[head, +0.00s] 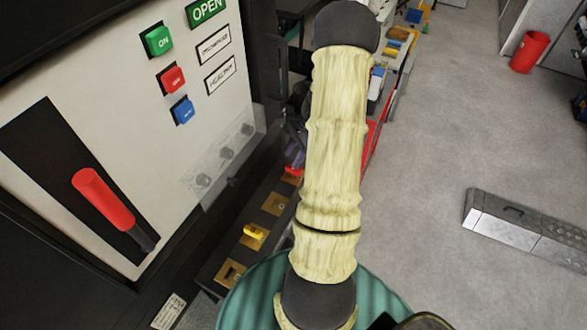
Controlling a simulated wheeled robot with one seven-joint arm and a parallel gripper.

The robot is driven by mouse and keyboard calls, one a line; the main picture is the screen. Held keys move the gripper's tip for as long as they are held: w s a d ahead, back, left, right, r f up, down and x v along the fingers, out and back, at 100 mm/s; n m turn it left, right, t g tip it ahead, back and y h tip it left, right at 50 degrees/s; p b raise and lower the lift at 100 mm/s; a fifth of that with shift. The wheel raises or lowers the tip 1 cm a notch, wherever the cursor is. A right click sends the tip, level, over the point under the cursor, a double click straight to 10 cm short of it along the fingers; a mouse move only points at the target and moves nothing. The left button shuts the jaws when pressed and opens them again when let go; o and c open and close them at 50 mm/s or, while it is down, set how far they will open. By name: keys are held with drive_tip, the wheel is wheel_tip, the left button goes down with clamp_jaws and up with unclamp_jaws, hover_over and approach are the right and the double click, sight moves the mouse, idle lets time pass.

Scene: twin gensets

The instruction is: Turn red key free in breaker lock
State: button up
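A small red piece, probably the red key (293,172), shows at the far end of a row of brass lock plates, just left of my arm. My pale-sleeved arm hides part of that spot. I cannot tell how the key is turned or whether it is held. Dark parts that may be my gripper (291,128) show beside the arm just above it; its fingers are not clear. The breaker panel (130,100) stands at the left with a red-handled lever (103,198) in a black slot.
A yellow key (254,231) sits in a nearer lock plate. Green (158,40), red (172,78) and blue (182,110) buttons are on the panel. A clear cover (215,165) juts from its lower edge. Grey floor (440,130) is open at right; a metal box (525,225) lies there.

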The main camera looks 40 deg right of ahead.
sight(293, 173)
drive_tip(key=m, duration=0.1)
drive_tip(key=m+t+b, duration=0.1)
drive_tip(key=m, duration=0.2)
drive_tip(key=shift+w+f+t+h+b, duration=0.1)
drive_tip(key=shift+f+t+h+b, duration=0.2)
drive_tip(key=shift+b, duration=0.05)
drive_tip(key=m, duration=0.1)
drive_tip(key=s+m+b, duration=0.1)
drive_tip(key=m, duration=0.1)
drive_tip(key=shift+d+f+t+h, duration=0.1)
drive_tip(key=shift+t+h, duration=0.3)
drive_tip(key=m+b, duration=0.1)
drive_tip(key=m+h+b, duration=0.1)
drive_tip(key=shift+s+d+f+m+t, duration=0.2)
drive_tip(key=shift+s+f+m+t, duration=0.1)
drive_tip(key=shift+s+f+m, duration=0.1)
drive_tip(key=shift+f+m+b, duration=0.2)
drive_tip(key=shift+m+b, duration=0.1)
drive_tip(key=shift+b, duration=0.05)
drive_tip(key=shift+b+x, duration=1.5)
drive_tip(key=shift+x, duration=0.8)
drive_tip(key=shift+w, duration=0.15)
